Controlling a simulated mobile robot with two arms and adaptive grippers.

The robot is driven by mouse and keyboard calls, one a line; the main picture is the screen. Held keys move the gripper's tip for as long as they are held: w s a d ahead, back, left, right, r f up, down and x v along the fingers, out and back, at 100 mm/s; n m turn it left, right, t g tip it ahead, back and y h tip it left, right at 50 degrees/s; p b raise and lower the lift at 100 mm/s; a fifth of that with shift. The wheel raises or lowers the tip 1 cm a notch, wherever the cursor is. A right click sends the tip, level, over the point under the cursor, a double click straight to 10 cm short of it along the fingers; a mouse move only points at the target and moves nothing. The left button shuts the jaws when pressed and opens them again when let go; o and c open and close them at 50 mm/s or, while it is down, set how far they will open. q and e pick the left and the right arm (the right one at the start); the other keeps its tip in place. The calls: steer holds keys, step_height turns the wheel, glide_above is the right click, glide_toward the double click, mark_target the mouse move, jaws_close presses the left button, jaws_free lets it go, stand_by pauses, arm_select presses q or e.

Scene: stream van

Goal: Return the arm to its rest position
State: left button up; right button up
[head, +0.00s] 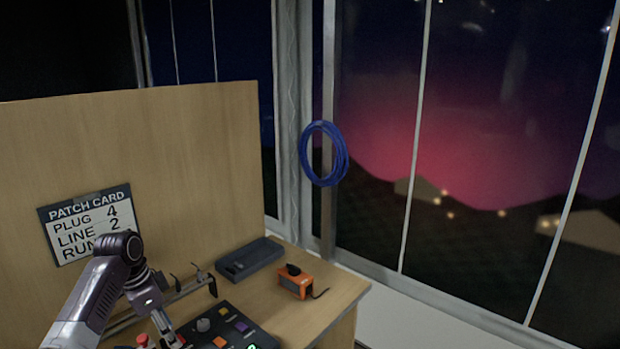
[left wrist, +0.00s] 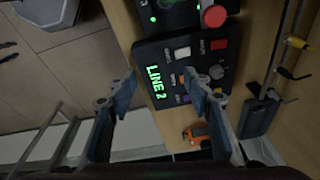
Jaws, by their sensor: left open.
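My left arm comes in from the lower left in the head view, in front of the wooden back board. My left gripper (left wrist: 160,82) shows in the left wrist view with its two blue-grey fingers spread apart and nothing between them. Beyond the fingertips is a black control panel (left wrist: 172,54) with a green "LINE 2" display, coloured buttons and a grey knob; the right finger overlaps part of it. In the head view the panel (head: 240,319) is cut off by the bottom edge and partly hidden by my arm. My right gripper is in neither view.
A patch card (head: 88,222) hangs on the board, partly covered by my arm. A hooked rack (head: 185,292), a dark box (head: 248,258) and an orange device (head: 296,283) are on the desk (head: 338,289). A blue cable coil (head: 309,155) hangs by the window.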

arm_select(q)
steer(key=s+d+f+n+y, duration=0.1)
steer(key=s+d+f, duration=0.5)
steer(key=s+f, duration=0.25)
steer(key=s+d+f+n, duration=0.1)
steer(key=s+d+f, duration=0.4)
steer(key=s+f, duration=0.35)
steer(key=s+d+r+n+t, duration=0.1)
steer(key=s+r+n, duration=0.15)
steer(key=s, duration=0.75)
steer(key=s+d+r+n+t, duration=0.15)
steer(key=s+n, duration=0.25)
steer(key=s, duration=0.7)
step_height(320, 180, down, 37)
steer(key=s+g+b, duration=0.2)
steer(key=b, duration=1)
steer(key=s+a+f+b, duration=0.1)
steer(key=s+f+b, duration=0.4)
steer(key=f, duration=0.8)
steer(key=s+a+f+g+b, duration=0.1)
steer(key=s+f+b, duration=0.4)
steer(key=s+f, duration=0.7)
steer(key=shift+a+f+y, duration=0.3)
steer(key=shift+a+f, duration=0.25)
steer(key=shift+f, duration=0.35)
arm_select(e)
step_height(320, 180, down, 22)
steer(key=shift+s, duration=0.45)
